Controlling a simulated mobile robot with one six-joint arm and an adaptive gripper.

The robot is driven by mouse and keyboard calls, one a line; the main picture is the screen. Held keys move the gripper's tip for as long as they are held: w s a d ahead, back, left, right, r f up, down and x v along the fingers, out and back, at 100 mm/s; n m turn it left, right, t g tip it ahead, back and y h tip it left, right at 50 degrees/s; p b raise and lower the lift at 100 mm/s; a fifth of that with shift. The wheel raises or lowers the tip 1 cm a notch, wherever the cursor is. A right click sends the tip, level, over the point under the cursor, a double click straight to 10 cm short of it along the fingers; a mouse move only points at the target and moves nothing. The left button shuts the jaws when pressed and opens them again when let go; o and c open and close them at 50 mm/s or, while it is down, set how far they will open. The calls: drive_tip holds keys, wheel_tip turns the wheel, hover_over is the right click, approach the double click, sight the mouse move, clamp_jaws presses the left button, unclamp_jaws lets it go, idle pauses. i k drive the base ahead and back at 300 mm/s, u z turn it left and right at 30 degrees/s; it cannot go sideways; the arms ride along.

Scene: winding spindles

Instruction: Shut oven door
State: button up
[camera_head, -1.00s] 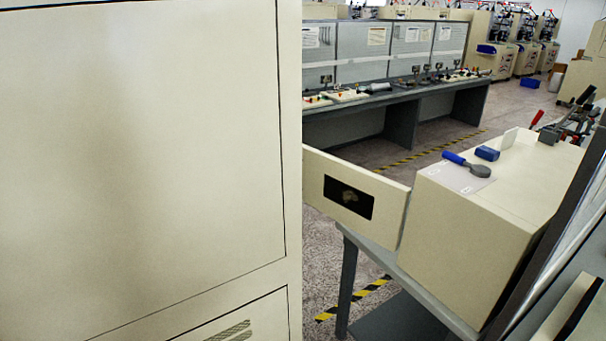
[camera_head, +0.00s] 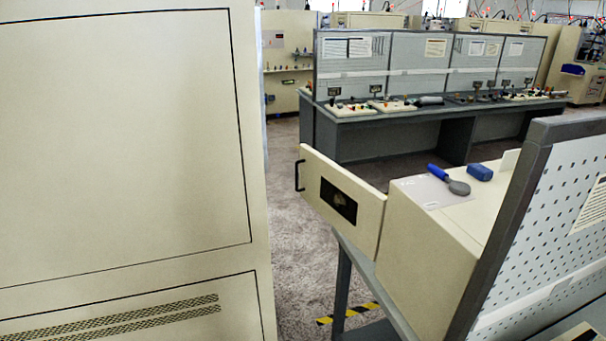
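The oven (camera_head: 428,262) is a cream box on a grey table, right of centre in the head camera view. Its cream door (camera_head: 368,222) stands open, swung out to the left from the oven's front left corner. The door has a small dark window (camera_head: 338,201) and a black handle (camera_head: 299,175) at its free left edge. The oven's opening is not visible from this side. My gripper is not in the view.
A large cream cabinet (camera_head: 120,150) fills the left side. A grey perforated panel (camera_head: 560,215) stands at the right front. A blue-handled tool (camera_head: 450,180) and a blue block (camera_head: 480,172) lie on the oven. Speckled floor (camera_head: 297,270) shows between cabinet and table.

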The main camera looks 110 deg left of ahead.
sight(355, 208)
drive_tip(key=i, duration=0.6)
drive_tip(key=z, duration=0.65)
drive_tip(key=k, duration=0.1)
drive_tip(key=u, duration=2.85)
drive_tip(key=k, duration=0.15)
drive_tip(key=u, duration=1.7)
